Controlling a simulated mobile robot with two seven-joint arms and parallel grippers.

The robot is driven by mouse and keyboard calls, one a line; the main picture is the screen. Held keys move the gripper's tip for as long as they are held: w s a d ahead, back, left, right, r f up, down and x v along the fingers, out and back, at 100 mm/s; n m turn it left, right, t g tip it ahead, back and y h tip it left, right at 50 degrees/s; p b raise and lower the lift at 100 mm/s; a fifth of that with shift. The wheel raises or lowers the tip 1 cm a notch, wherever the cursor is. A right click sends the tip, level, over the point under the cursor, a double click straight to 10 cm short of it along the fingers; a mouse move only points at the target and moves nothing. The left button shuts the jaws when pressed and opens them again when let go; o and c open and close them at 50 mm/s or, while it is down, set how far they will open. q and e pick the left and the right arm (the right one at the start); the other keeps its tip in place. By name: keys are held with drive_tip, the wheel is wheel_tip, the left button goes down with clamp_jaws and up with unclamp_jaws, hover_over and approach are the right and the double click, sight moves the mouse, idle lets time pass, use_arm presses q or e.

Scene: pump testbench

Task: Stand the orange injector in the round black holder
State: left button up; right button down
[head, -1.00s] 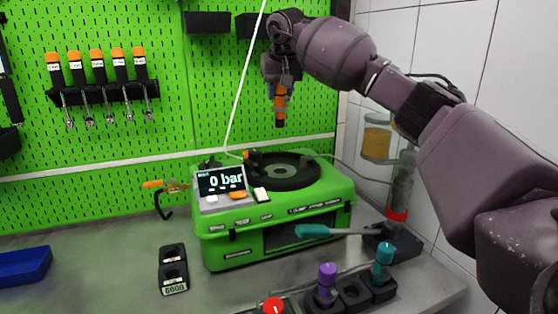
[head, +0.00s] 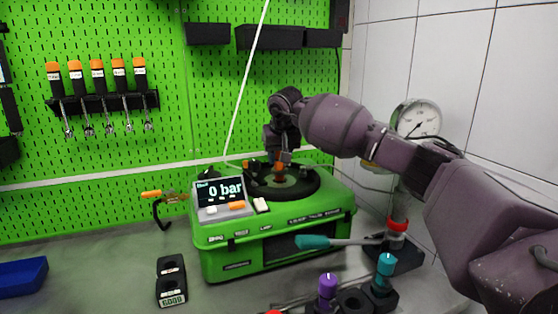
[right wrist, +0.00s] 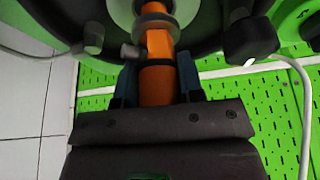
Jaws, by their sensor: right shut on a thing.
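My right gripper (head: 281,157) is low over the middle of the green test bench in the head view. It is shut on the orange injector (head: 280,168), which is upright, with little of it showing below the fingers. In the right wrist view the orange injector (right wrist: 157,88) lies between the two fingers (right wrist: 157,82), and its far end meets a grey ring. The round black holder (head: 303,189) is on top of the bench, directly below the gripper. I cannot tell how deep the injector sits in it. My left gripper is not in view.
The bench's display (head: 221,191) reads 0 bar. A teal-handled lever (head: 313,242) crosses the bench's front right. A pressure gauge (head: 417,119) stands at right. A small black block (head: 171,281) and a blue bin (head: 22,276) are at left, with free tabletop between them.

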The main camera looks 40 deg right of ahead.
drive_tip(key=shift+f, duration=0.65)
drive_tip(key=shift+f, duration=0.25)
drive_tip(key=c, duration=0.7)
unclamp_jaws()
drive_tip(key=shift+c, duration=0.2)
drive_tip(key=shift+r, duration=0.1)
drive_tip(key=shift+r, duration=0.35)
drive_tip(key=v, duration=1.1)
drive_tip(key=shift+s+r, duration=0.2)
drive_tip(key=shift+r, duration=0.1)
